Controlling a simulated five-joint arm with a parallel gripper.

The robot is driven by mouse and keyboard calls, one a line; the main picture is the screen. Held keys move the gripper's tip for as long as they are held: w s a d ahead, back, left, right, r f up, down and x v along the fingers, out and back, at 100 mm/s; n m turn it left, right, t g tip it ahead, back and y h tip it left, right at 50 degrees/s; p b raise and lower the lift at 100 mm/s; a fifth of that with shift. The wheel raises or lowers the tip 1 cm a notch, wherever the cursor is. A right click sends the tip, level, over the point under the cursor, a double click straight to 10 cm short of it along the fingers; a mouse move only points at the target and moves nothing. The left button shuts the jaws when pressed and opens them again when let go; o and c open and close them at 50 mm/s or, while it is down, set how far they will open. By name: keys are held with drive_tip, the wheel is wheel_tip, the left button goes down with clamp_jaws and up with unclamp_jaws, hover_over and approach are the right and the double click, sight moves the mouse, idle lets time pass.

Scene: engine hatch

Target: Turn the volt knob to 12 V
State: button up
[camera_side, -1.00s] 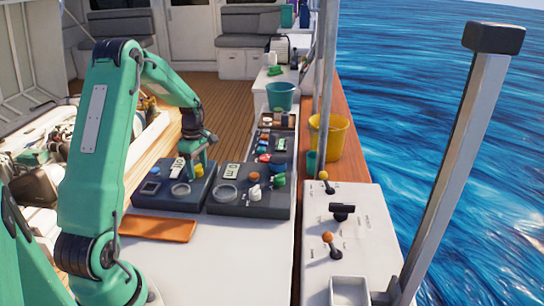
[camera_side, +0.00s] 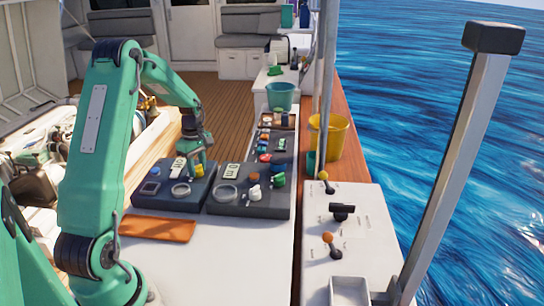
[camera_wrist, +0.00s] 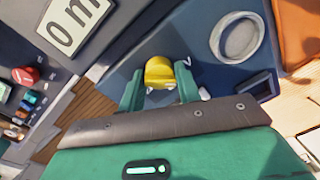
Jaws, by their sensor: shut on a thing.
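A yellow knob (camera_wrist: 159,72) sits between the two green fingers of my gripper (camera_wrist: 158,88) in the wrist view. The fingers are shut on the knob, one at each side. In the side view my gripper (camera_side: 198,160) points down over the same yellow knob (camera_side: 199,172), at the back right of the left dark panel (camera_side: 160,203). The knob's lettering and pointer cannot be read. A pale display reading "0 m" (camera_wrist: 72,22) shows at the upper left of the wrist view, partly cut off.
An orange tray (camera_side: 157,228) lies in front. Buckets stand behind.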

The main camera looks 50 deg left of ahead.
drive_tip(key=m, duration=0.5)
drive_tip(key=shift+w+r, duration=0.1)
drive_tip(key=shift+w, duration=0.15)
drive_tip(key=shift+m, duration=2.4)
drive_tip(key=o, duration=0.8)
drive_tip(key=shift+o, duration=0.7)
drive_tip(key=shift+s, duration=0.1)
drive_tip(key=shift+r, duration=3.85)
